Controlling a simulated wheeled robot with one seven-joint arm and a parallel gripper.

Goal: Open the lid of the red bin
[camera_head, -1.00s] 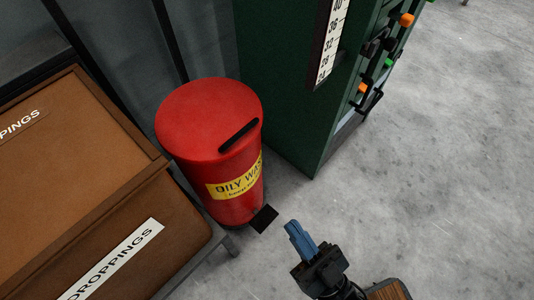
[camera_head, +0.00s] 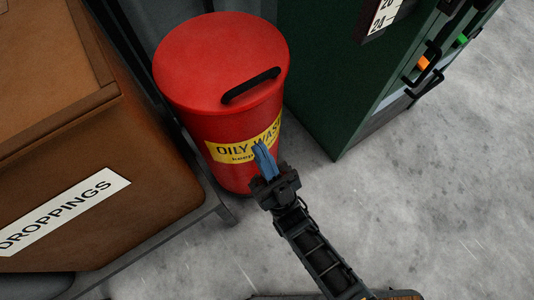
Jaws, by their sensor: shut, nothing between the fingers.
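The red bin (camera_head: 222,172) is a round can standing on the floor, with a yellow label reading "OILY WASTE". Its red lid (camera_head: 205,60) is closed and carries a black bar handle (camera_head: 251,86) near its front right edge. My gripper (camera_head: 262,150) has blue fingers, which are shut and empty. In the picture it overlaps the bin's label, below the handle; I cannot tell whether it touches the bin. My gripper and arm hide the bin's lower right side, and the black pedal seen earlier at its foot does not show now.
A brown box (camera_head: 120,225) marked "DROPPINGS" on a grey frame stands close on the left. A dark green machine cabinet (camera_head: 330,85) with black handles (camera_head: 425,66) stands on the right. Bare grey concrete floor (camera_head: 430,190) lies open at the lower right.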

